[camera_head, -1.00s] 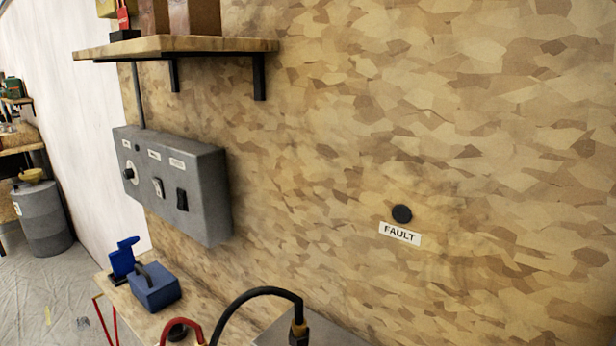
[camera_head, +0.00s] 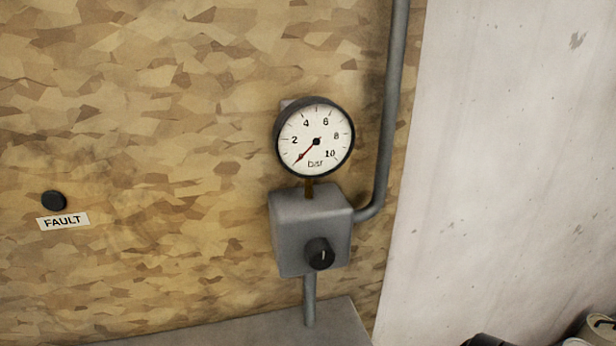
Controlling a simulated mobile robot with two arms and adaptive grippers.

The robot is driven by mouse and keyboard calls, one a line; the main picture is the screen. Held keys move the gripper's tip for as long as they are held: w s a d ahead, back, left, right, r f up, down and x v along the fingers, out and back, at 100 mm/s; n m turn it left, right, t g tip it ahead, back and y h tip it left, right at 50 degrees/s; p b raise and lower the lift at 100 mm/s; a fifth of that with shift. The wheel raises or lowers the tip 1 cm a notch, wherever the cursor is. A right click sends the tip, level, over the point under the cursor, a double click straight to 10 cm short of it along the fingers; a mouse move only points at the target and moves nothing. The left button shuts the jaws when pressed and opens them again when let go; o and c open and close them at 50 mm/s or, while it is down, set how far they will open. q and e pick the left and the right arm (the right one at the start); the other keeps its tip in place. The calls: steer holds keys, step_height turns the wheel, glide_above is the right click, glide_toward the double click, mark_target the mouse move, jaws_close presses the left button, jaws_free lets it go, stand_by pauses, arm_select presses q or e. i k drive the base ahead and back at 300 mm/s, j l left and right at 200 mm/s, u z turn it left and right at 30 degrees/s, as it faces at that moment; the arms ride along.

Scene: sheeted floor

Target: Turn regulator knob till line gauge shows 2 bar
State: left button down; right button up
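The line gauge (camera_head: 314,138) is a round white dial with a black rim, marked in bar, on the chipboard wall. Its red needle points down-left, below the 2 mark, at the low end of the scale. Below it is a grey regulator box (camera_head: 305,228). The black regulator knob (camera_head: 320,253) sits on the lower front of this box, with a pale mark pointing about straight up. Neither of my grippers is in view.
A grey pipe (camera_head: 392,110) runs up from the box's right side. Another pipe goes down to a grey surface (camera_head: 230,333). A black round fault lamp or button (camera_head: 54,201) with a FAULT label (camera_head: 63,221) is at left. Dark objects and a can (camera_head: 598,328) show at bottom right.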

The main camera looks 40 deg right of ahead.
mark_target(318, 253)
steer(key=k+l+z, duration=0.1)
steer(key=z, duration=0.4)
steer(key=l+z, duration=0.3)
steer(key=z, duration=0.2)
